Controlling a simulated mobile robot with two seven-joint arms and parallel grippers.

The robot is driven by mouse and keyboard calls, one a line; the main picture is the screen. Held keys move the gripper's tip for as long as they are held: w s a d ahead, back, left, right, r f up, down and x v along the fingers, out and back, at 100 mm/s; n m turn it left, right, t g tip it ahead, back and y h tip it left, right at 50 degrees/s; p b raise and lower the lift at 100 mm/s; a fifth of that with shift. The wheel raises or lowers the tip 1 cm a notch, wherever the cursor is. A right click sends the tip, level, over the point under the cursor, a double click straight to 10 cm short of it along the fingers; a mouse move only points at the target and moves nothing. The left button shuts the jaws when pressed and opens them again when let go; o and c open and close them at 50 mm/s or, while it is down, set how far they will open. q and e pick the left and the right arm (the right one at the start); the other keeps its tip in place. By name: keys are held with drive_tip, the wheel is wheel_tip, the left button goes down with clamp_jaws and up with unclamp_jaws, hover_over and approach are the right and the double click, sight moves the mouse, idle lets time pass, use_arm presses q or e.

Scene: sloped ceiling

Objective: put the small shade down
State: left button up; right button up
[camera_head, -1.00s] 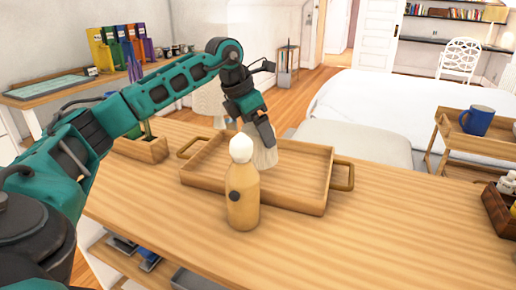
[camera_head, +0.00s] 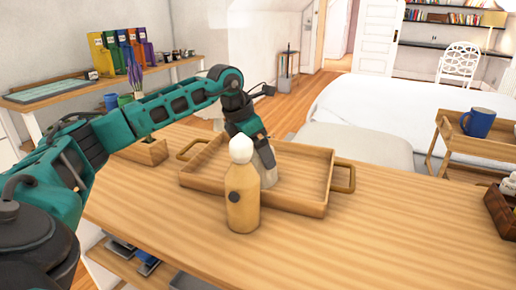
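My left gripper (camera_head: 257,143) comes down from above and is closed around the top of the shade. Its fingertips and the shade's lower left side are partly hidden by the wooden bottle (camera_head: 242,205) in front. I cannot tell for sure whether the shade touches the tray. My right gripper is not in view.
The bottle with a white round top stands upright just in front of the tray. A wooden box (camera_head: 146,152) is left of the tray. A dark wooden crate (camera_head: 501,209) with small bottles is at the right edge. The tray's right half and the table's front right are clear.

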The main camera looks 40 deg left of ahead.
use_arm(q)
drive_tip(key=shift+o, duration=0.2)
drive_tip(key=shift+r, duration=0.3)
drive_tip(key=p+v, duration=0.2)
drive_tip(key=v, duration=1)
drive_tip(key=shift+r, duration=0.15)
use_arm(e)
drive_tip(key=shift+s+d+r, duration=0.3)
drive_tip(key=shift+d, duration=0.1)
